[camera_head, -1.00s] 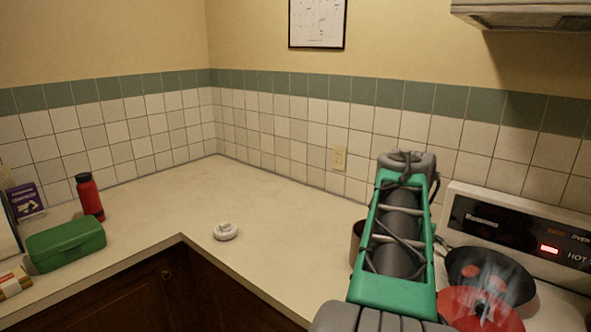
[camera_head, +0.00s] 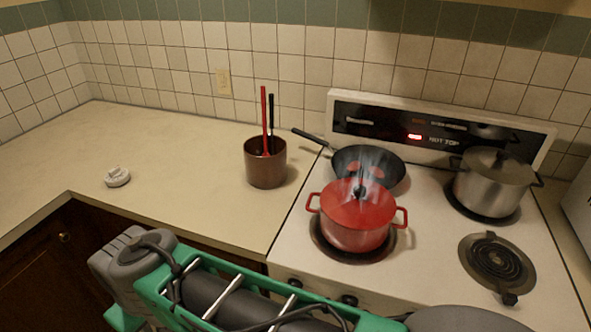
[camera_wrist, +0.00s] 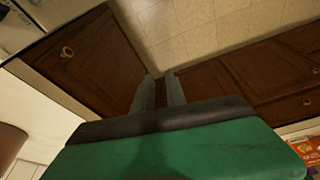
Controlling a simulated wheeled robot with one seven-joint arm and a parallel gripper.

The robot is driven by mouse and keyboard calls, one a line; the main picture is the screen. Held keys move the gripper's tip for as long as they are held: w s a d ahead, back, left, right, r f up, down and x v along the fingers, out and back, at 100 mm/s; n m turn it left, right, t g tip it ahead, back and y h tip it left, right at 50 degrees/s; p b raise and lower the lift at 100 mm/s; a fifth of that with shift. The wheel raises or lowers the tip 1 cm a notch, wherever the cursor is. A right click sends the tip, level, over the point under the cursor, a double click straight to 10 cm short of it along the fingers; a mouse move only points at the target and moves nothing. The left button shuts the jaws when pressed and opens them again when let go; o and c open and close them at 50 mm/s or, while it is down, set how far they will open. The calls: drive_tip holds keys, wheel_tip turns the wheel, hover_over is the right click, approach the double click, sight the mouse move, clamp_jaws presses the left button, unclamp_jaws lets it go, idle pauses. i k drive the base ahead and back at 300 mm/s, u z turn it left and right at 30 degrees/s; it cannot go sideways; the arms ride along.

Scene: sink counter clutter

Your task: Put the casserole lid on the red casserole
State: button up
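The red casserole (camera_head: 352,236) stands on the front left burner of the stove. A red lid (camera_head: 352,207) with a dark knob appears to rest on top of it, with steam rising around the knob. I cannot tell whether the lid is fully seated. My gripper (camera_wrist: 160,76) shows in the wrist view, its two fingers apart with nothing between them, over the floor and brown cabinet fronts. It is away from the casserole and lid, which do not show in that view. In the head view my arm crosses the bottom, and the fingers are out of sight.
A dark frying pan (camera_head: 372,166) sits behind the casserole. A lidded steel pot (camera_head: 490,184) stands at the back right; the front right burner (camera_head: 494,258) is bare. A brown utensil crock (camera_head: 265,166) stands left of the stove. The counter (camera_head: 180,160) is mostly clear.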

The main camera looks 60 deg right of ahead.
sight(348, 215)
drive_tip(key=k, duration=1.2)
drive_tip(key=u, duration=0.6)
drive_tip(key=i, duration=1.55)
drive_tip(key=z, duration=0.75)
drive_tip(key=i, duration=0.45)
drive_tip(key=z, duration=0.5)
